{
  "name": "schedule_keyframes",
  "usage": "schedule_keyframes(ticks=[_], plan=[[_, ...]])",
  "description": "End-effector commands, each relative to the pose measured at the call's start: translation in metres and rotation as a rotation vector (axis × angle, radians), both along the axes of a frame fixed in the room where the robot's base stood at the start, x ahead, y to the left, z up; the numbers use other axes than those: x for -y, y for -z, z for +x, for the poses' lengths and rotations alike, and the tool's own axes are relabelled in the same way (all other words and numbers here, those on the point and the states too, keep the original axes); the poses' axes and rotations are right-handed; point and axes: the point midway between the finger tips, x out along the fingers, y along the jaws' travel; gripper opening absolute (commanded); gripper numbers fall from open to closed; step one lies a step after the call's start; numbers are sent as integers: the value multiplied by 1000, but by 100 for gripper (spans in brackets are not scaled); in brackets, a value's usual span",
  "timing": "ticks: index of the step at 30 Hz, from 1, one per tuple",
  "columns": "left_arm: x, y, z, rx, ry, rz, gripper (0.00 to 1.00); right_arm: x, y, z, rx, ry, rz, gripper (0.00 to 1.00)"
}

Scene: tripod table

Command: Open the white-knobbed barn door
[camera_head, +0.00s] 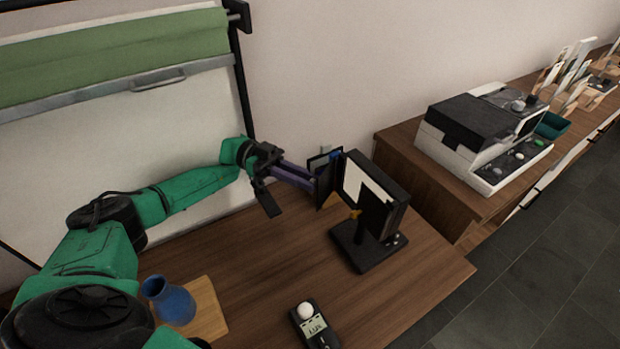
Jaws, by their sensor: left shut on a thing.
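A black box-shaped lamp (385,195) with a pale front panel stands upright on a dark base on the wooden table (250,260). Dark barn door flaps surround its front. A small blue spot shows near the top left flap and an orange one near the bottom. I cannot make out a white knob. My left gripper (313,185), on the green arm, reaches in from the left. Its purple fingers are shut on the dark left flap (325,177), which stands out from the lamp. The fingertips partly hide the flap's edge. My right gripper is not in view.
A blue vase (170,301) stands on a wooden board (208,307) at front left. A handheld meter with a white dome (315,325) lies at the front edge. A white-and-black machine (480,135) sits on the right counter. A whiteboard (180,120) stands behind my arm.

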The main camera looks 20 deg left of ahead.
Motion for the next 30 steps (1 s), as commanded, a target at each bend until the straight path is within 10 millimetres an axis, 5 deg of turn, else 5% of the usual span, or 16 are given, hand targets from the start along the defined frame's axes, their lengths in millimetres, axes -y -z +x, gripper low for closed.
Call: schedule_keyframes(ticks=[8,9,11,30], plan=[[1,0,-1,-1,3,0,0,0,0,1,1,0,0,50],[1,0,-1,-1,3,0,27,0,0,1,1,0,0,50],[1,0,-1,-1,3,0,50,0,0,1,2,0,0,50],[5,0,2,0,-2,-1,50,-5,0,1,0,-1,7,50]])
